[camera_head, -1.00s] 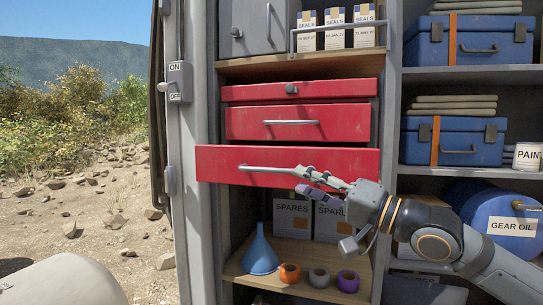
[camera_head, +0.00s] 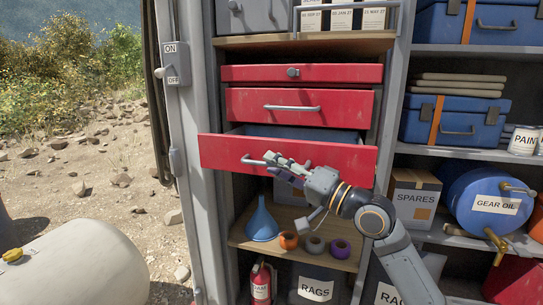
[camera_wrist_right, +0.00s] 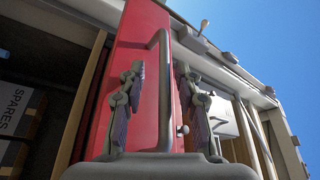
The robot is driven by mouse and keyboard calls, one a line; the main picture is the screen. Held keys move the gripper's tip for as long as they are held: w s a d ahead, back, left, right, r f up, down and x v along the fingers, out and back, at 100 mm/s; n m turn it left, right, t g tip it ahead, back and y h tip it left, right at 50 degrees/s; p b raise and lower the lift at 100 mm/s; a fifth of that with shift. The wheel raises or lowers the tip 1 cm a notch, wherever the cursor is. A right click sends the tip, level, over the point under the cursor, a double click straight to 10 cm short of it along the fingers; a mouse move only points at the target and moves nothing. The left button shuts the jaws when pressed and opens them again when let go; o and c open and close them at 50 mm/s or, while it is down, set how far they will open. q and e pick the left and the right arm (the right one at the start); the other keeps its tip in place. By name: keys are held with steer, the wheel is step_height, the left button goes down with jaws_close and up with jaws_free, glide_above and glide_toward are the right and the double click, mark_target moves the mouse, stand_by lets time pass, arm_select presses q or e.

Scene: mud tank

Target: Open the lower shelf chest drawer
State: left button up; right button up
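The lower drawer (camera_head: 218,150) of the red shelf chest is pulled out, its front well ahead of the two drawers above. Part of its grey inside shows over the front. Its grey bar handle (camera_head: 251,160) is partly hidden by my right gripper (camera_head: 285,165). In the right wrist view the handle (camera_wrist_right: 163,100) passes between the two fingers of my right gripper (camera_wrist_right: 160,95). The fingers stand apart with gaps on both sides of the bar, so the gripper is open around it. My left gripper is not in view.
The middle drawer (camera_head: 340,108) and top drawer (camera_head: 345,73) are shut. Below, a blue funnel (camera_head: 262,222) and tape rolls (camera_head: 313,244) stand on a shelf. A SPARES box (camera_head: 414,198) and a blue GEAR OIL drum (camera_head: 480,185) are at right. Open ground lies left.

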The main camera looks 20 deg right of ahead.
steer(key=shift+x, duration=0.85)
steer(key=shift+a, duration=0.1)
steer(key=shift+s, duration=0.1)
jaws_close()
